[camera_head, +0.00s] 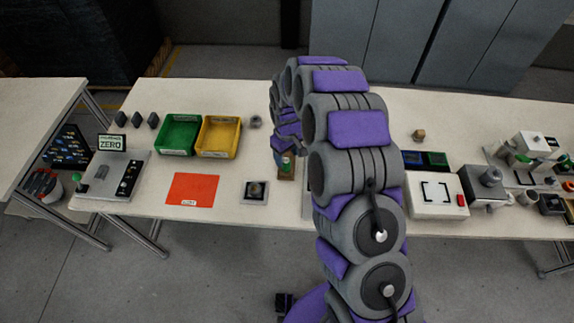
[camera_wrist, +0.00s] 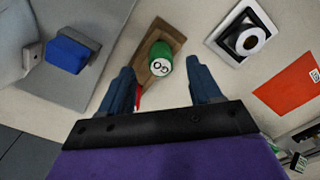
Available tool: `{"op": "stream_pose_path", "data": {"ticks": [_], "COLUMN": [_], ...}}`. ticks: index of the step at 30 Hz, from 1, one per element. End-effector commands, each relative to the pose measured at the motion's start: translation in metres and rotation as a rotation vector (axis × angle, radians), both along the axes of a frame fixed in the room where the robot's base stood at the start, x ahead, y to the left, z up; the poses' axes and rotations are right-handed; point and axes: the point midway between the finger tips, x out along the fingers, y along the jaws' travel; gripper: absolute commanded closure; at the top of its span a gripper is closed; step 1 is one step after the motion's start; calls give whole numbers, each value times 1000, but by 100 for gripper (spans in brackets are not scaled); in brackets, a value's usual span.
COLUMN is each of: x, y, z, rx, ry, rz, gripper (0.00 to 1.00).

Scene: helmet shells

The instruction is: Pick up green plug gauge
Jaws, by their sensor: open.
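The green plug gauge (camera_wrist: 160,57) stands on a small brown wooden base (camera_wrist: 141,72) in the wrist view. Its end face reads "GO", and a bit of red shows at the base's near end. In the head view the gauge (camera_head: 285,162) appears small and green, just under my arm. My gripper (camera_wrist: 157,82) is open, with one finger to the left and one to the right of the gauge. Neither finger visibly touches it. In the head view my gripper is mostly hidden by my arm.
A square plate with a ring (camera_head: 255,191) and an orange-red sheet (camera_head: 193,190) lie nearby. Green (camera_head: 180,134) and yellow (camera_head: 219,136) bins stand farther left. A grey plate with a blue block (camera_wrist: 67,54) is close on the wrist view's left.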

Motion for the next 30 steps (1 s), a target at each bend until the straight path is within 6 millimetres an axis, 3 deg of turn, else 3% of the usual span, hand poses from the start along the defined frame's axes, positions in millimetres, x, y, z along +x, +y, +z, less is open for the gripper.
{"op": "stream_pose_path", "data": {"ticks": [9, 17, 30], "x": [3, 3, 3], "y": [0, -2, 0], "z": [-45, -47, -47], "rx": [-3, -1, -3], "ry": [2, -1, 0], "rz": [0, 1, 0], "gripper": [37, 37, 79]}}
